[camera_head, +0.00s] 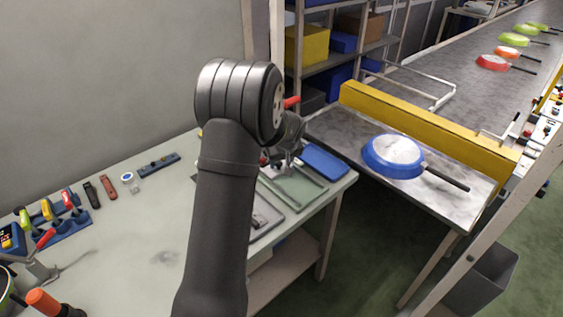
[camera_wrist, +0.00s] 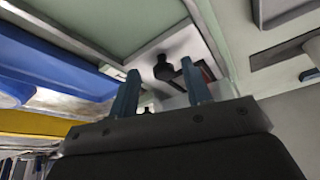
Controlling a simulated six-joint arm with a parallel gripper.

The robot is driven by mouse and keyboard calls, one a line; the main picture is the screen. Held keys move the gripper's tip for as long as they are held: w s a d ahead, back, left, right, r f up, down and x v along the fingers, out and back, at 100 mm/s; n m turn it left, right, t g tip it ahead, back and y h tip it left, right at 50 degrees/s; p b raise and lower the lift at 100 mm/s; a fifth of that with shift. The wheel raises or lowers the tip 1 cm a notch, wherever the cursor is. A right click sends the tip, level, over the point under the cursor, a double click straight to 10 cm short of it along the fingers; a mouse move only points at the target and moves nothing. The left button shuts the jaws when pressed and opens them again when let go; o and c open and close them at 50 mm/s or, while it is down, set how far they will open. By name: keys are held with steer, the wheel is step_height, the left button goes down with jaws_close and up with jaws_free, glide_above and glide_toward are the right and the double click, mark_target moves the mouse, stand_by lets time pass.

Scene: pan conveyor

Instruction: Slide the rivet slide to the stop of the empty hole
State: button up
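A black knob (camera_wrist: 163,70), possibly the handle of the rivet slide, stands on a pale metal fixture beside a dark reddish slot. In the wrist view it appears between my two blue-grey fingers. My gripper (camera_wrist: 160,66) is open, its fingers apart with space on both sides of the knob; I cannot tell how near it is in depth. In the head view my gripper (camera_head: 287,160) hangs over the fixture (camera_head: 310,193) at the bench's right end, partly behind my arm. The hole stops cannot be made out.
A blue tray (camera_head: 325,162) lies beside the fixture; it also shows in the wrist view (camera_wrist: 60,70). A blue pan (camera_head: 393,157) rests on a grey side table, by a yellow barrier (camera_head: 430,128). Hand tools lie at the bench's left. Several coloured pans stand on the conveyor behind.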

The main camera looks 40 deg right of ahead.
steer(key=v, duration=1.7)
steer(key=shift+r, duration=0.2)
